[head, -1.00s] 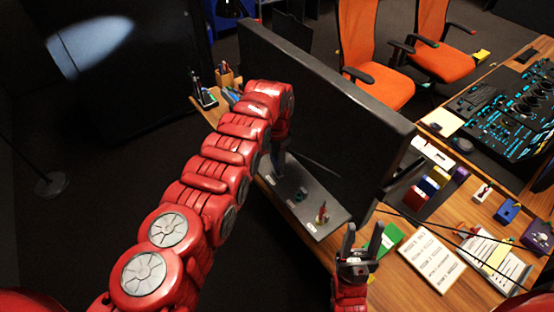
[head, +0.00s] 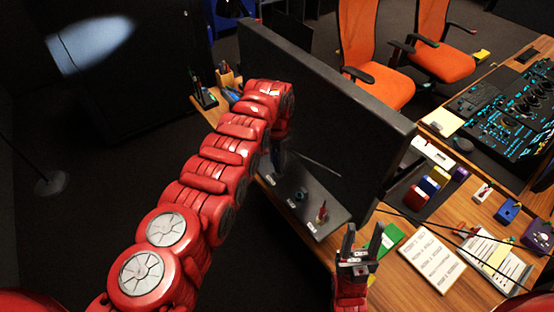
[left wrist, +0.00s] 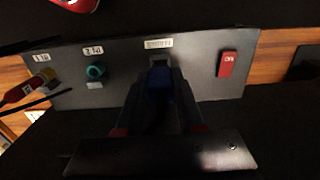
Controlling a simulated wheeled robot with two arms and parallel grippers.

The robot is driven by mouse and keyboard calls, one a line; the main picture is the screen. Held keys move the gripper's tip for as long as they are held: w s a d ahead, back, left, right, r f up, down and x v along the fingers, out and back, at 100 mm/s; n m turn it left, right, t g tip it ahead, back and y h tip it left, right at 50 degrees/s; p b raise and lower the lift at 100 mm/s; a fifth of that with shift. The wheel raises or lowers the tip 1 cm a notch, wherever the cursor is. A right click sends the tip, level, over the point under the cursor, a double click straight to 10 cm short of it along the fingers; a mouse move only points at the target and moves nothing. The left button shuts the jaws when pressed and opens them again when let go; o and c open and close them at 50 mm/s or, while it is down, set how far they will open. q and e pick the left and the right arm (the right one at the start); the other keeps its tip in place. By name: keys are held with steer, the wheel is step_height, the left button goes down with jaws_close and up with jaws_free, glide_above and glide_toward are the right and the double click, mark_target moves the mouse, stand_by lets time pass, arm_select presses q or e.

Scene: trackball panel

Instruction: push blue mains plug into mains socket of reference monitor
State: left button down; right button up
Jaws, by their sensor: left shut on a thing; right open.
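The reference monitor (head: 325,110) stands on the desk with its back toward me and a grey connector panel (head: 325,210) at its foot. In the left wrist view, my left gripper (left wrist: 160,100) is shut on the blue mains plug (left wrist: 158,84). The plug is lined up with the dark mains socket (left wrist: 160,58) under a white label, at or very near its mouth; I cannot tell if it has entered. In the head view, my arm and the monitor mostly hide that gripper and the plug. My right gripper (head: 357,242) is open and empty by the desk's near edge.
On the panel, a red switch (left wrist: 228,64) sits right of the socket. A teal connector (left wrist: 96,72) and a red plug (left wrist: 22,90) are to its left. Papers (head: 432,260), a green card (head: 385,240) and small coloured boxes (head: 428,187) lie on the desk at right.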

arm_select(q)
steer(key=shift+f+b, duration=1.4)
steer(key=shift+b, duration=0.05)
stand_by(0.6)
steer(key=shift+c, duration=2.2)
jaws_free()
steer(key=shift+r, duration=0.1)
steer(key=shift+w+r, duration=0.1)
steer(key=shift+r, duration=0.4)
step_height(320, 180, up, 11)
steer(key=b, duration=0.3)
step_height(320, 180, up, 6)
steer(key=shift+f+p, duration=0.25)
steer(key=shift+p, duration=1)
